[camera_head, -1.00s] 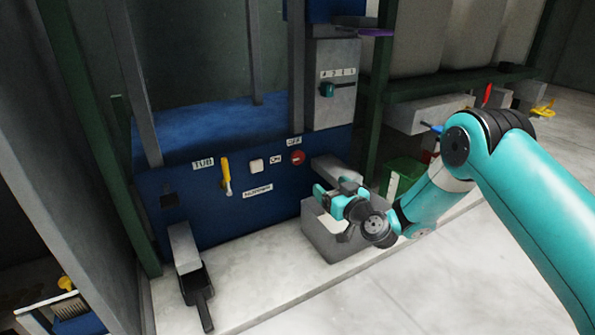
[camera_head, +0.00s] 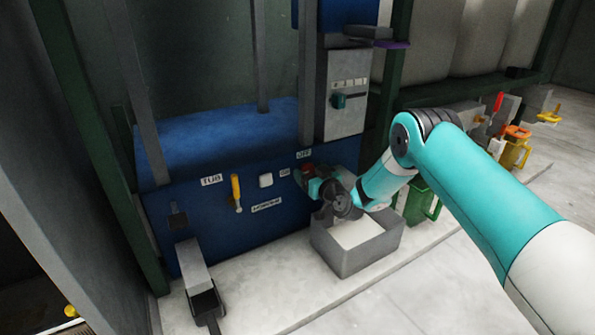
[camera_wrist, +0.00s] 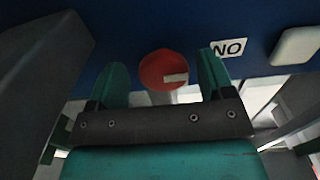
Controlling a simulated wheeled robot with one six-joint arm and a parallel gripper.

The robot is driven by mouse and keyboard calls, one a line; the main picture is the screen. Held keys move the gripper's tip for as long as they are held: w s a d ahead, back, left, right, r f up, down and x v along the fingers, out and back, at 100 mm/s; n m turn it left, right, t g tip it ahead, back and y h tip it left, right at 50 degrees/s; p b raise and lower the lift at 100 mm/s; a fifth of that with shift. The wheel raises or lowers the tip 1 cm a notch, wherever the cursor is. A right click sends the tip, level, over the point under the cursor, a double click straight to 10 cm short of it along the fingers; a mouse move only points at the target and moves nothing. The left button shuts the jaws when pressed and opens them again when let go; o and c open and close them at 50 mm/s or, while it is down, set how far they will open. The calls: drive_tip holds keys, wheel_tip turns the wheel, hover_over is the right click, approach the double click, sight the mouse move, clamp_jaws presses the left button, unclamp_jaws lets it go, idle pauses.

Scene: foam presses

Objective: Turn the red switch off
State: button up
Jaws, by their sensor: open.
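The red switch (camera_wrist: 163,70) is a round red knob with a pale bar mark, on the blue press panel (camera_head: 215,220). In the wrist view it sits between the two teal fingers of my gripper (camera_wrist: 164,78), which are open on either side of it. I cannot tell whether the fingers touch it. In the head view the red switch (camera_head: 308,169) is partly hidden by my gripper (camera_head: 314,183), below the "OFF" label (camera_head: 304,154) and right of the "ON" label (camera_head: 285,172). In the wrist view the "ON" label (camera_wrist: 228,48) appears upside down, right of the knob.
A white button (camera_head: 266,180) and a yellow-handled lever (camera_head: 236,190) are left of the switch. A grey box (camera_head: 345,262) stands on the floor below my gripper. A grey panel with a teal knob (camera_head: 339,101) is above. A green container (camera_head: 422,203) stands to the right.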

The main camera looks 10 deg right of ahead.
drive_tip(key=shift+w+a, duration=0.1)
drive_tip(key=shift+a, duration=0.1)
drive_tip(key=c, duration=0.9)
drive_tip(key=shift+r+m, duration=0.1)
drive_tip(key=shift+m, duration=0.2)
drive_tip(key=m+p, duration=0.2)
drive_tip(key=m, duration=0.1)
drive_tip(key=shift+m+p, duration=0.3)
drive_tip(key=shift+p, duration=0.1)
drive_tip(key=m+p, duration=0.2)
drive_tip(key=m, duration=0.2)
drive_tip(key=m+p, duration=0.1)
drive_tip(key=m, duration=0.4)
drive_tip(key=shift+p, duration=0.3)
drive_tip(key=m+p, duration=0.1)
drive_tip(key=m, duration=0.3)
drive_tip(key=shift+m, duration=0.3)
